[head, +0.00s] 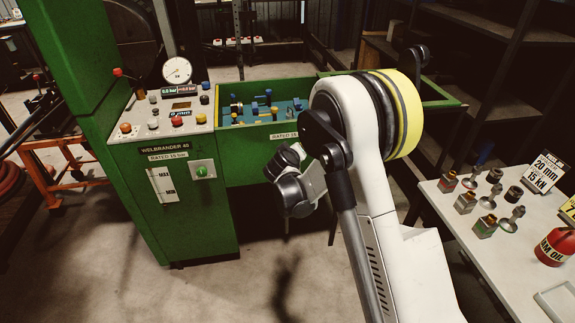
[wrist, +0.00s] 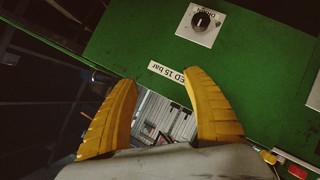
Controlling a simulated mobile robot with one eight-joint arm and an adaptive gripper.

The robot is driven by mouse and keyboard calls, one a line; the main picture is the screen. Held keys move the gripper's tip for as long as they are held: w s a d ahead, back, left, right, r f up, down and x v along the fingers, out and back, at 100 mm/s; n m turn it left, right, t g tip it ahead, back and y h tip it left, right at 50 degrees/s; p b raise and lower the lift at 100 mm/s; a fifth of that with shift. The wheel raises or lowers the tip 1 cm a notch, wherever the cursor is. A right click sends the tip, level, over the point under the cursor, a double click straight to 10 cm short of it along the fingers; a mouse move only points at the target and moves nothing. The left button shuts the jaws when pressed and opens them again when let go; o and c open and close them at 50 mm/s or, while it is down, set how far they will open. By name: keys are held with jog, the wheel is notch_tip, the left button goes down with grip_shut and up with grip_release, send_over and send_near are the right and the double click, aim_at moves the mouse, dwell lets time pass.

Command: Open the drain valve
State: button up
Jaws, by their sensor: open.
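In the wrist view the drain valve (wrist: 202,21) is a round dark knob with a pale mark on a light square plate, on a green panel. Its label appears upside down. My gripper (wrist: 160,76) has two yellow ribbed fingers spread apart with nothing between them. The knob lies beyond the fingers, up and right of them, not touched. In the head view a green knob (head: 201,171) sits on a pale plate on the green machine's front; I cannot tell whether it is the same knob. My arm's wrist end is right of it, and the fingers are not distinguishable there.
The green machine (head: 180,225) carries a control panel (head: 160,113) with buttons and a gauge (head: 177,71). A level gauge (head: 163,185) is left of the green knob. A white table (head: 475,245) with fittings and a red oil can (head: 556,247) stands right. Floor before the machine is clear.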

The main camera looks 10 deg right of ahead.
jog(key=w+a+f+n+t+b, duration=0.1)
jog(key=w+a+f+n+t, duration=0.15)
jog(key=f, duration=1.35)
jog(key=shift+m+g, duration=0.25)
jog(key=b+x, duration=0.1)
jog(key=x, duration=0.2)
jog(key=b+x, duration=0.1)
jog(key=x, duration=0.2)
jog(key=b+x, duration=0.1)
jog(key=x, duration=0.2)
jog(key=shift+w+a+b, duration=0.15)
jog(key=shift+w+b, duration=0.2)
jog(key=shift+b, duration=0.05)
jog(key=shift+w, duration=0.5)
jog(key=c, duration=1.2)
